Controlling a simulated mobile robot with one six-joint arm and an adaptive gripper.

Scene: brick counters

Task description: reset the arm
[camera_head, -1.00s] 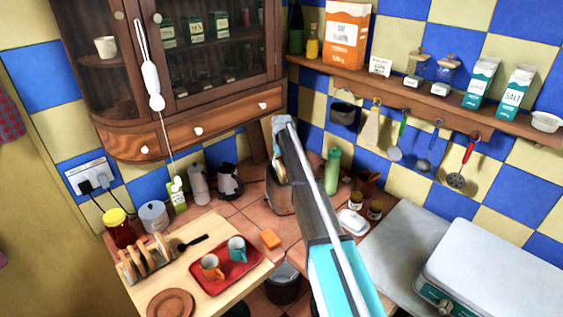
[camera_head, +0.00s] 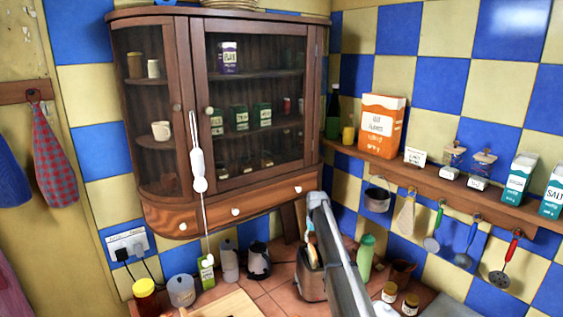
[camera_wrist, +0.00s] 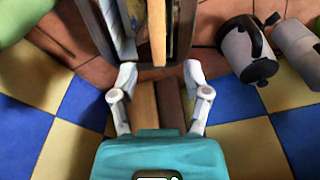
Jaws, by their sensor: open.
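My arm reaches up from the bottom of the head view, and its far end is in front of the counter corner; the fingertips cannot be made out there. In the wrist view my gripper (camera_wrist: 160,82) is open, with its two pale fingers spread and nothing held between them. Just beyond the fingers is a toaster (camera_wrist: 184,28) with bread-like slices (camera_wrist: 157,30) in its slot. The toaster also shows in the head view (camera_head: 310,284), partly hidden by my arm. Wooden boards (camera_wrist: 145,103) show behind the gap between the fingers.
A wall cabinet (camera_head: 292,95) hangs above the counter. A metal kettle (camera_head: 258,262) stands left of the toaster and a green bottle (camera_head: 365,258) right of it. A shelf (camera_head: 440,180) with packages and hanging utensils runs along the right wall. Open air lies before the cabinet.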

